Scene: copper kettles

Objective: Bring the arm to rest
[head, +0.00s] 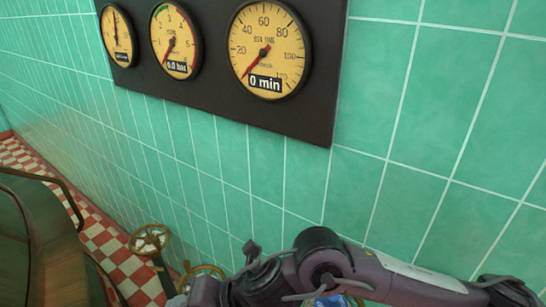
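A purple-grey arm of mine crosses the bottom of the head view, from the lower middle to the right edge. Its joints and links are bent in front of the green wall, with cables along them. I cannot make out any gripper fingers on it, and its lower parts are cut off by the frame edge. No gripper is clearly visible, and no held object shows.
A dark panel (222,102) on the tiled wall (440,105) carries round gauges; the largest gauge (268,50) reads "0 min". A brass handwheel (150,240) stands low at left. A copper-brown vessel (35,240) fills the lower left. Red-and-white floor (105,238) shows between.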

